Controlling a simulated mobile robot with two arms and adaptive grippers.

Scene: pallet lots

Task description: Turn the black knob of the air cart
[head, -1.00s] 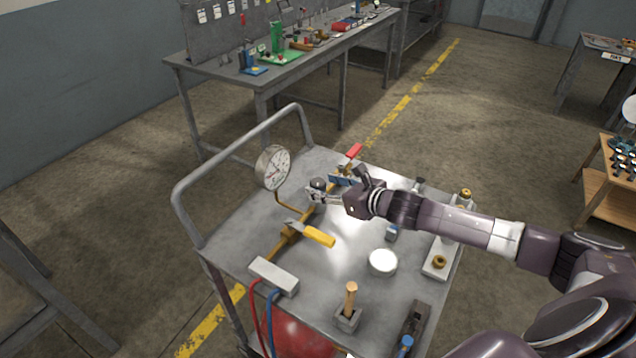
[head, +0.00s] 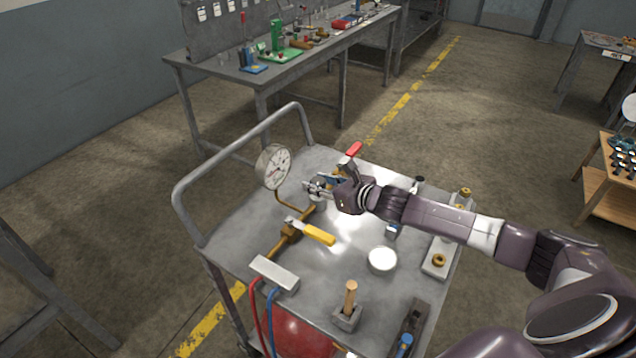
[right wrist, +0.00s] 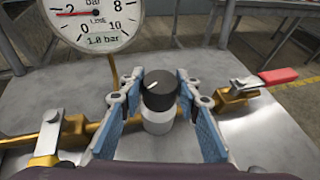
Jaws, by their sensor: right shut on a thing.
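In the head view my right gripper (head: 318,190) is over the brass pipe of the air cart (head: 225,252) and mostly hides the knob. My left gripper is not in view.
A yellow-handled valve (head: 318,234) lies on the near side of the knob, a red-handled valve (head: 353,149) on the far side. A grey block (head: 274,273) with red and blue hoses, a wooden-handled tool (head: 350,298) and a white disc (head: 382,260) are also on the cart.

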